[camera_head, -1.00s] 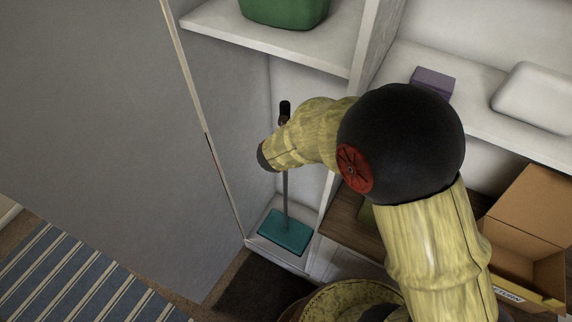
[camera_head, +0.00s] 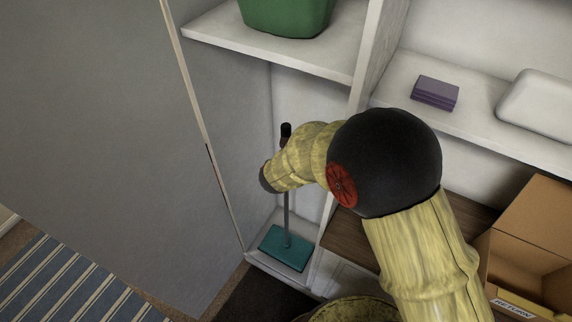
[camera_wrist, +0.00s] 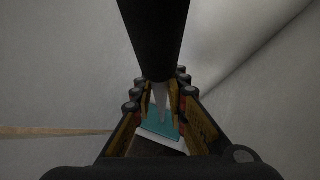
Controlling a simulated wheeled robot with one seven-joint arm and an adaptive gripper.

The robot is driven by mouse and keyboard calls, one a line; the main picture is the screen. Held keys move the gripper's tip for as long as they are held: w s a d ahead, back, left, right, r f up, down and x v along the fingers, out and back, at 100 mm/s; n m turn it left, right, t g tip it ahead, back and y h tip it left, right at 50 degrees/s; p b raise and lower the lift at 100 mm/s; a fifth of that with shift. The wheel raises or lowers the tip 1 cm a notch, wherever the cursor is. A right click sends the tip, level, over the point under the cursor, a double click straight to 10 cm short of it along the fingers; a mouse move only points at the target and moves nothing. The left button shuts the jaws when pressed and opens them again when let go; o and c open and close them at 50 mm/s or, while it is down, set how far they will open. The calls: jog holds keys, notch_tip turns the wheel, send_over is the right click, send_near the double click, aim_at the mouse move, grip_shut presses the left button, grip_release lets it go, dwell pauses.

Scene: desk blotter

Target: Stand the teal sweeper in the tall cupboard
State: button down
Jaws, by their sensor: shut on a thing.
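The teal sweeper has a flat teal head (camera_head: 286,249), a thin grey shaft and a black grip top (camera_head: 286,130). It is upright inside the tall cupboard (camera_head: 196,100), with its head at the white floor; I cannot tell whether it touches. In the wrist view, my gripper (camera_wrist: 163,98) is shut on the shaft, just below the black grip. The teal head (camera_wrist: 165,126) shows beneath between the fingers. In the head view, my wrist hides part of the shaft, and the fingers are not visible.
A green bin (camera_head: 286,14) sits on the shelf above the sweeper. A grey panel stands at left, with a striped rug (camera_head: 70,285) below.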

jog(key=shift+f, duration=0.3)
jog(key=shift+s+d+f+b, duration=0.1)
jog(key=shift+s+f+b, duration=0.2)
jog(key=shift+f+b, duration=0.2)
jog(key=c, duration=2.2)
grip_release()
jog(key=shift+s+f, duration=0.1)
jog(key=shift+o, duration=0.6)
jog(key=shift+w, duration=0.2)
jog(key=o, duration=0.3)
jog(key=shift+w+r, duration=0.1)
jog(key=shift+r, duration=0.15)
jog(key=shift+r, duration=0.1)
jog(key=p+v, duration=0.1)
jog(key=v, duration=0.3)
jog(key=p+v, duration=0.2)
jog(key=v, duration=0.2)
jog(key=p+v, duration=0.1)
jog(key=v, duration=0.3)
jog(key=shift+w+r, duration=0.1)
jog(key=shift+r, duration=0.55)
